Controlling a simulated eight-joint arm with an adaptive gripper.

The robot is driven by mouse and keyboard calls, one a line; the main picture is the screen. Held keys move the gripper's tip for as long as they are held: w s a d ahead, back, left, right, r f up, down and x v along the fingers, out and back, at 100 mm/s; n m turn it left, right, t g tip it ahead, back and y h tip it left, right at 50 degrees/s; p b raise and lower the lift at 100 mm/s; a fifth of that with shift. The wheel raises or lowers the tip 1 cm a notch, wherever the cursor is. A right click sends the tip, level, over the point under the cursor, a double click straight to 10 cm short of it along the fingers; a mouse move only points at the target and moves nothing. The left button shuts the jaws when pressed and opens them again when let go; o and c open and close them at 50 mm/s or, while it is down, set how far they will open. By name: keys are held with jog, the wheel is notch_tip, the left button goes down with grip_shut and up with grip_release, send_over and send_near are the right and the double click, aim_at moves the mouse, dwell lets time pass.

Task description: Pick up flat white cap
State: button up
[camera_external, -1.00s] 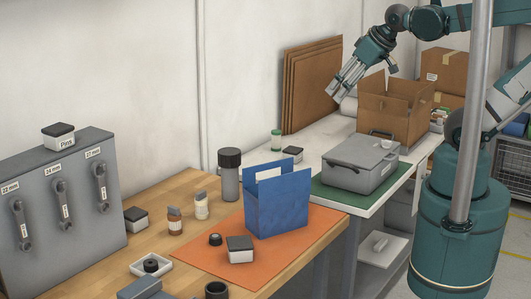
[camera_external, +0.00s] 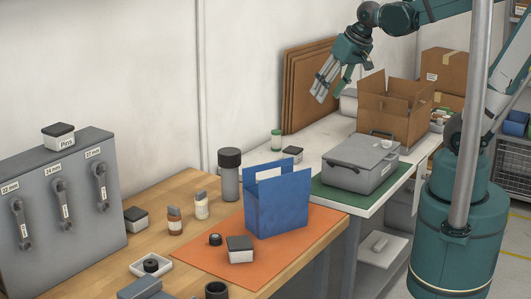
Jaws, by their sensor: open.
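My gripper (camera_external: 328,95) is open and empty, high above the white table (camera_external: 325,145), in front of the brown boards. Its fingers point down and to the left. A small pale piece (camera_external: 386,144) lies on top of the grey case (camera_external: 360,165), below and to the right of my gripper. It may be the flat white cap, but it is too small to tell. I make out no other flat white cap for certain.
The grey case stands on a green mat (camera_external: 325,192). An open cardboard box (camera_external: 385,112) is behind it. A blue holder (camera_external: 278,208) stands on an orange mat (camera_external: 195,252). Brown boards (camera_external: 308,85) lean on the wall.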

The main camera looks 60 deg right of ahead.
jog(key=w+d+f+m+g+b, duration=0.1)
jog(key=w+d+f+m, duration=0.3)
jog(key=f, duration=0.5)
jog(key=w+d+f+m+g+b, duration=0.2)
jog(key=w+d+f+m, duration=0.2)
jog(key=w+f, duration=0.4)
jog(key=w+d+f+m+g+b, duration=0.1)
jog(key=w+d+f+m, duration=0.3)
jog(key=f, duration=0.6)
jog(key=shift+w+d+f+m+g+b, duration=0.1)
jog(key=shift+w+d+m+g+b, duration=0.2)
jog(key=shift+w, duration=0.35)
jog(key=shift+w+d+f+m+g+b, duration=0.1)
jog(key=shift+w+d+g, duration=0.15)
jog(key=shift+w+g, duration=0.25)
jog(key=shift+w+d+f, duration=0.2)
jog(key=shift+f, duration=0.3)
jog(key=shift+f, duration=1.3)
jog(key=shift+f, duration=0.1)
jog(key=shift+f+b, duration=0.55)
jog(key=shift+f, duration=1.95)
